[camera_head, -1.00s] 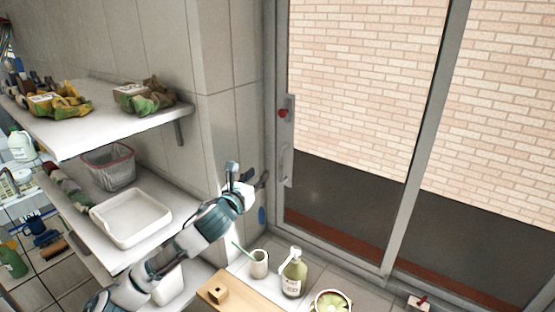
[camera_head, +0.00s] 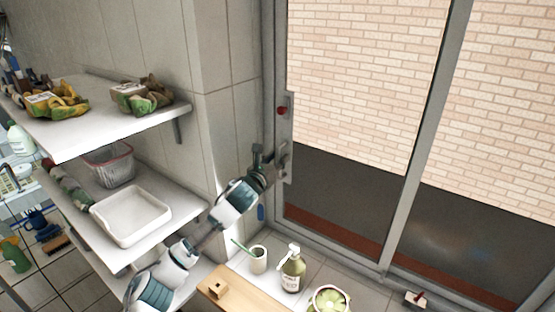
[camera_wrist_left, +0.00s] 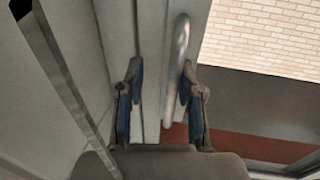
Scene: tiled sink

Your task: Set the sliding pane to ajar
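The sliding pane (camera_head: 345,110) is a tall glass panel in a grey frame, with a brick wall showing through it. Its left edge stands against the door frame, and I see no gap there. A metal bar handle (camera_head: 284,158) is on its left stile, below a red knob (camera_head: 283,110). My left gripper (camera_head: 271,160) is at the handle. In the left wrist view its two fingers (camera_wrist_left: 161,92) are apart, with the handle (camera_wrist_left: 177,70) between them, nearer the right finger. Whether they touch is unclear. My right gripper is out of view.
White shelves (camera_head: 110,125) hold produce bags, a basket and a white tray on the left. Below stand a cup (camera_head: 258,260), a pump bottle (camera_head: 292,271), a wooden board (camera_head: 240,290) and a bowl (camera_head: 328,300). A tiled wall corner (camera_head: 228,130) is close beside my left arm.

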